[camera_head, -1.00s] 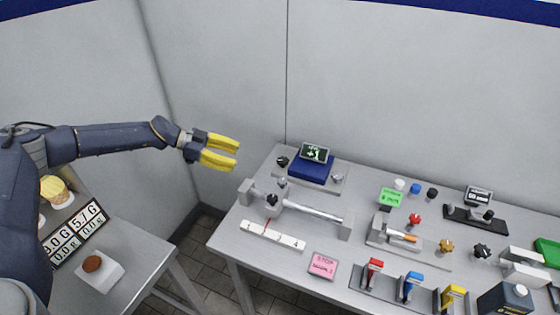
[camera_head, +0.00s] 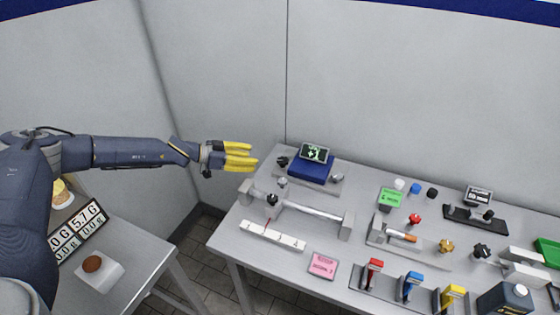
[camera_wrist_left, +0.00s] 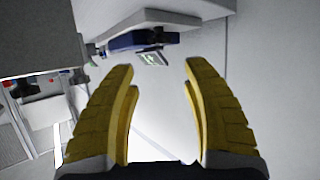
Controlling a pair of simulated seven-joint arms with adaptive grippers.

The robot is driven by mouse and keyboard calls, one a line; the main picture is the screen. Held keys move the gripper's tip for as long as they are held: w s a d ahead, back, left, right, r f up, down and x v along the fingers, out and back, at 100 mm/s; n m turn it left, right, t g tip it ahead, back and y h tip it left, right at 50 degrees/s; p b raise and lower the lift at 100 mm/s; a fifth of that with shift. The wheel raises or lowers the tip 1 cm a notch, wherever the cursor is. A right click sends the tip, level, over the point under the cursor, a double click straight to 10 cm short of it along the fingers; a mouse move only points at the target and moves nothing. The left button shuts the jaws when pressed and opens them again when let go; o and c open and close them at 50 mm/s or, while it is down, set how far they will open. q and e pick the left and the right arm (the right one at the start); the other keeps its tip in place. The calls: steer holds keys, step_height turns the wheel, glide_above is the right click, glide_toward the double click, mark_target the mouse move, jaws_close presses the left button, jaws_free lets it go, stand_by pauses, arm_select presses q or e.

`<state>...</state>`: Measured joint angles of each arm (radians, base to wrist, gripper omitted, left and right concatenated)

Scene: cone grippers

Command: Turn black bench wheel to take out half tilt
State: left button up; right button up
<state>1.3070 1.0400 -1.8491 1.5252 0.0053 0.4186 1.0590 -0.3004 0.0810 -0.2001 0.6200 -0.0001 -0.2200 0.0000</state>
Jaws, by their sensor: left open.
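A blue block (camera_head: 312,168) with a small tilted display (camera_head: 314,152) sits on a grey plate at the table's back left. The display shows green characters that look like +1. A black knob (camera_head: 282,161) stands at the left end of this plate, and a silver knob (camera_head: 337,178) at its right. My left gripper (camera_head: 254,156) is open and empty, in the air left of the black knob and apart from it. In the left wrist view, the open yellow fingers (camera_wrist_left: 160,68) frame empty space, with the blue block (camera_wrist_left: 138,40) and display (camera_wrist_left: 152,58) beyond. My right gripper is not seen.
A rail (camera_head: 312,210) with grey end blocks lies in front of the blue block. A white bar (camera_head: 272,236) and pink card (camera_head: 323,265) are nearer. Other knobs and colored levers crowd the table's right. Walls stand behind and left.

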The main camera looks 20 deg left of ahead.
mark_target(281, 160)
arm_select(q)
steer(key=x, duration=1.2)
steer(key=shift+w+f, duration=0.1)
steer(key=shift+w, duration=0.1)
steer(key=shift+c, duration=0.5)
steer(key=c, duration=0.9)
